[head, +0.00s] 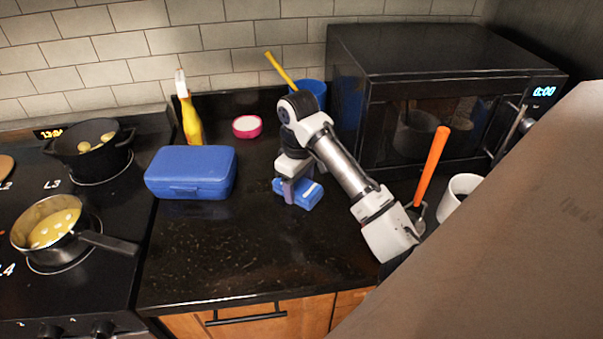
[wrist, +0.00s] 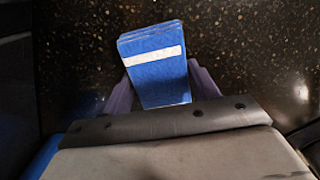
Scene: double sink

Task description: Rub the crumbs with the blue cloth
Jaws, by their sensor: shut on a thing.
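The blue cloth (head: 308,196) is folded, with a white stripe. It also shows in the wrist view (wrist: 160,85) between my two purple-grey fingers. My gripper (head: 289,188) is shut on the cloth and points down at the black counter, to the right of the blue box. I cannot tell whether the cloth touches the counter. Small light specks, apparently the crumbs (head: 193,232), are scattered on the counter at its left front, below the blue box and to the left of my gripper. The counter's own speckle makes their limits hard to tell.
A blue lidded box (head: 190,172), a yellow bottle (head: 190,118) and a pink-rimmed tub (head: 247,126) stand behind. A microwave (head: 440,110) stands right. A stove with a pot (head: 92,150) and a pan (head: 50,225) is left. The counter's front middle is clear of large objects.

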